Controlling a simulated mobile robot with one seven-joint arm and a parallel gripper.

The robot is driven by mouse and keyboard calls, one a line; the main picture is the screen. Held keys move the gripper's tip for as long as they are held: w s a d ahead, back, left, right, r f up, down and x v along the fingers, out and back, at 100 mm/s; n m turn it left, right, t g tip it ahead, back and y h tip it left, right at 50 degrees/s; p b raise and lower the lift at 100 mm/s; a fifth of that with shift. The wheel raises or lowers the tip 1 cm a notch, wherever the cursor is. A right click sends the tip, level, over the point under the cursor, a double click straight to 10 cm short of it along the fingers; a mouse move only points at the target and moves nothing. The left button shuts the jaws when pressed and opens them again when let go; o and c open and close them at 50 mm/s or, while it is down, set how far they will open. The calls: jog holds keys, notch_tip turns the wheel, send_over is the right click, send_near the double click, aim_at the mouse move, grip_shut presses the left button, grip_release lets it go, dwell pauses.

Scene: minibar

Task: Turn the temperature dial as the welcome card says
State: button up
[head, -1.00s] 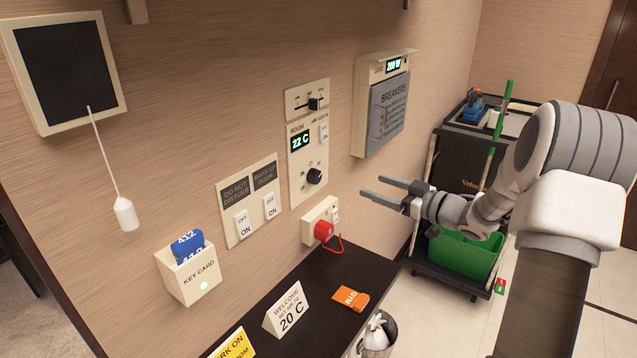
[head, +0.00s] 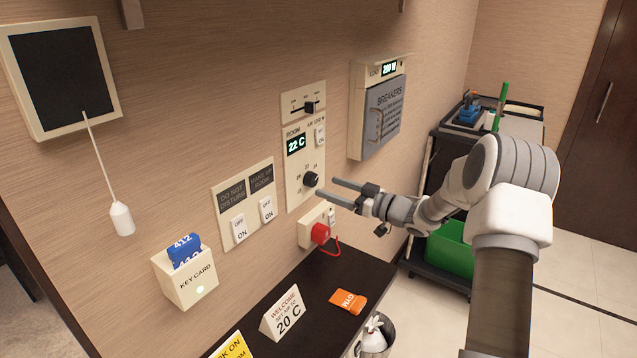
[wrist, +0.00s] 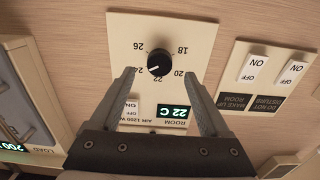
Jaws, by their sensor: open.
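The black temperature dial (head: 311,179) sits on the cream room panel on the wall; it also shows in the wrist view (wrist: 160,62), with 18, 20, 22, 24 and 26 marked around it. The room display (head: 297,144) reads 22 C. The white welcome card (head: 284,312) stands on the dark shelf and reads 20 C. My gripper (head: 326,187) is open and empty, its fingertips just right of the dial in the head view. In the wrist view the two fingers (wrist: 160,85) point toward the dial from either side, and the dial looks clear of them.
A red plug (head: 320,233) in a socket box sticks out below the dial. A slider (head: 309,107) is above the display. A cleaning cart (head: 440,200) stands behind my arm.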

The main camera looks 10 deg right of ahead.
aim_at(315, 183)
jog(key=x, duration=0.5)
grip_shut()
jog(key=shift+f, duration=0.1)
dwell(0.3)
